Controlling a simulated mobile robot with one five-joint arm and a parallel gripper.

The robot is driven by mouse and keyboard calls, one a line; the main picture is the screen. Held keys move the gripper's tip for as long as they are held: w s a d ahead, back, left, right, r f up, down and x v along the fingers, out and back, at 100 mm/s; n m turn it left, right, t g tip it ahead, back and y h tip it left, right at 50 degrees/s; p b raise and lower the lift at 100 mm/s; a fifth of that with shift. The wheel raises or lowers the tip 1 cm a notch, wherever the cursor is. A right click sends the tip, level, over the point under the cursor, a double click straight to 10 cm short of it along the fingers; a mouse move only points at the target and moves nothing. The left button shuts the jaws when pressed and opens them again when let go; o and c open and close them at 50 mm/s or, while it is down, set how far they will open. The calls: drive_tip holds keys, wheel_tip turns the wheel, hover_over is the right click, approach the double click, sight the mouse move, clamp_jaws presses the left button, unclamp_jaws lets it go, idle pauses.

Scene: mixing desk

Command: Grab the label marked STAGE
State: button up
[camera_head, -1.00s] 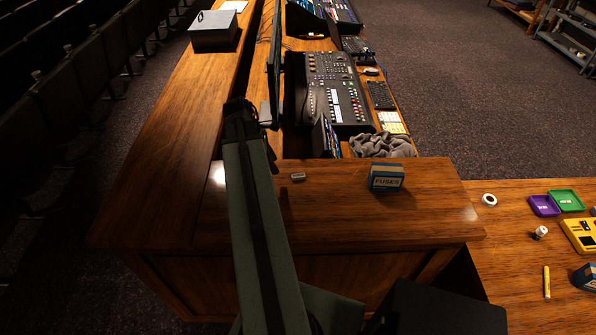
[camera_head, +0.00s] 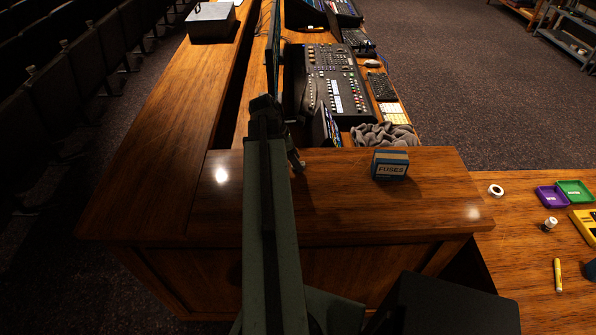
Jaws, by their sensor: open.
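My arm rises through the middle of the view, and my gripper (camera_head: 298,165) hangs at its far end, low over the near desk top. The gripper is small and dark here, and the arm partly hides it. I see no label that I can read as STAGE. The small pale piece that lay on this desk top earlier does not show now; the spot where it lay is at or behind my gripper. I see nothing held between the jaws.
A blue FUSES box (camera_head: 390,165) stands right of my gripper on the desk top. A mixing console (camera_head: 337,90) and grey cloth (camera_head: 382,135) lie beyond. On the lower right table are a purple tray (camera_head: 546,203), a green tray (camera_head: 576,199) and a yellow marker (camera_head: 557,275).

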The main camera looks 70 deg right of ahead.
drive_tip(key=shift+s+f, duration=0.1)
drive_tip(key=shift+f, duration=0.15)
clamp_jaws()
